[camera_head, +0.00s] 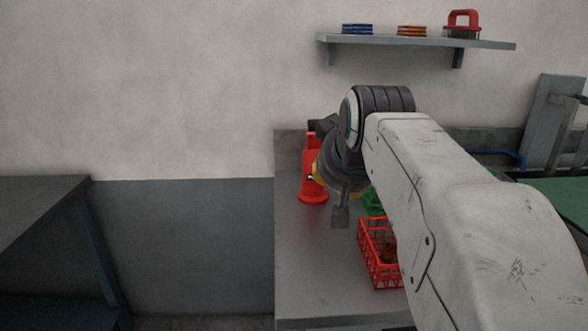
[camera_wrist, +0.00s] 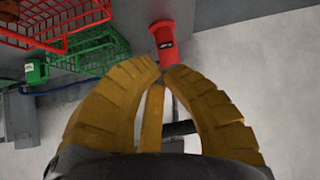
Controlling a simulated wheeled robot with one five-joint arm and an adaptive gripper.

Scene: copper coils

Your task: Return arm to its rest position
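My gripper (camera_wrist: 162,72) shows in the wrist view as thick, ribbed yellow fingers. Their tips come close together, and I see nothing held between them. In the head view my arm stretches over the right side of the bench, and only a bit of yellow shows at its end; the fingers are mostly hidden there. A red bottle-like object (camera_head: 312,178) stands beside the arm's end. It also shows just beyond the fingertips in the wrist view (camera_wrist: 172,40); I cannot tell whether they touch.
A red wire basket (camera_head: 366,262) with brownish contents sits on the grey bench (camera_head: 310,275), below the arm. A green basket (camera_head: 373,205) is behind it, partly hidden. A wall shelf (camera_head: 420,41) is above. Another table (camera_head: 40,200) stands left, across an open gap.

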